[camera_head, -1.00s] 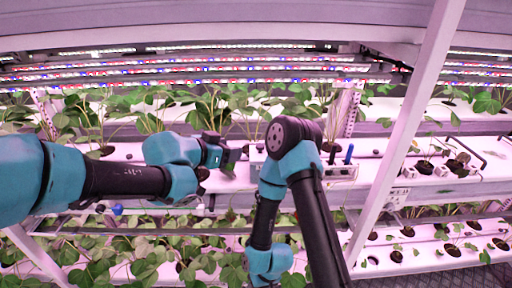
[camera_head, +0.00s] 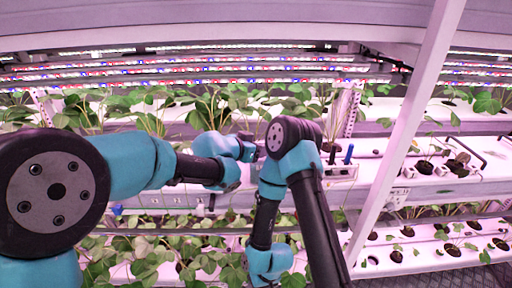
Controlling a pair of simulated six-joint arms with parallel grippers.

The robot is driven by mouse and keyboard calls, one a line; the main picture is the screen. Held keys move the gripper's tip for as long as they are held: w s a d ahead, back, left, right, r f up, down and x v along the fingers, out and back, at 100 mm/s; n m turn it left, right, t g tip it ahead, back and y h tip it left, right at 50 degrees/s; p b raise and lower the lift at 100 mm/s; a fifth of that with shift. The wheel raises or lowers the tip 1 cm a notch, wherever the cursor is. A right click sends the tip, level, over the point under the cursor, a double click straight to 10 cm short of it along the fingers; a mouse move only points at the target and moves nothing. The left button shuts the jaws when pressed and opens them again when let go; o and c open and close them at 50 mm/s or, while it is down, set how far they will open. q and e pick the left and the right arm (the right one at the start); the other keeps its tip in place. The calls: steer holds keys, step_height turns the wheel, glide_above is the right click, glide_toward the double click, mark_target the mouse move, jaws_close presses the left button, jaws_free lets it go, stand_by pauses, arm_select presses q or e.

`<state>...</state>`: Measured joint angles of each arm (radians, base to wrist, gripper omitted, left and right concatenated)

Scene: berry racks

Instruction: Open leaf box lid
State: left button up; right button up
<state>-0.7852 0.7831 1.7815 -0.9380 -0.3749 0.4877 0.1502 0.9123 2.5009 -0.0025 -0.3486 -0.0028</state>
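I cannot make out a leaf box or its lid for certain. A small white box (camera_head: 341,173) with dark and blue upright items sits on the middle shelf, just right of my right arm's elbow. My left arm reaches in from the left across the middle shelf, and its blue wrist ends near the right arm's elbow. The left gripper's fingers are hidden or too small to read there. My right arm rises from the bottom and bends down again at the elbow. Its gripper does not show.
Rows of strawberry plants (camera_head: 210,105) stand on the middle shelf, with more plants on the lower shelf. A slanted white post (camera_head: 405,135) crosses the view at the right. Potted seedlings (camera_head: 425,167) stand beyond it. LED strips run overhead.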

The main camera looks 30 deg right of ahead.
arm_select(q)
steer(key=shift+c, duration=0.5)
jaws_close()
